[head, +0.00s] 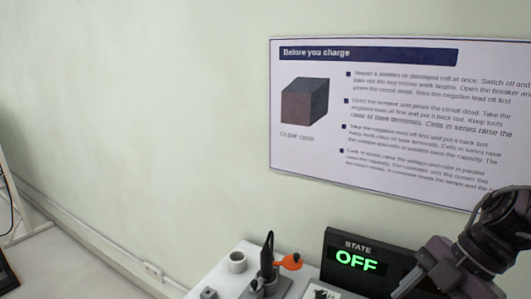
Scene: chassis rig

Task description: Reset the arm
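My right arm (485,240), dark grey and jointed, comes in at the lower right corner. Its end (425,272) reaches down to the left, in front of the right part of a black display box (345,247). The lower part of the arm is cut off by the frame, and I cannot make out whether the gripper is open or shut. The display reads "STATE" with "OFF" in green. My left gripper is not in view.
A white bench top (222,276) holds a pale cup (237,262), a dark upright tool or lever (267,256) and an orange piece (291,262). A "Before you charge" poster (400,115) hangs on the pale wall.

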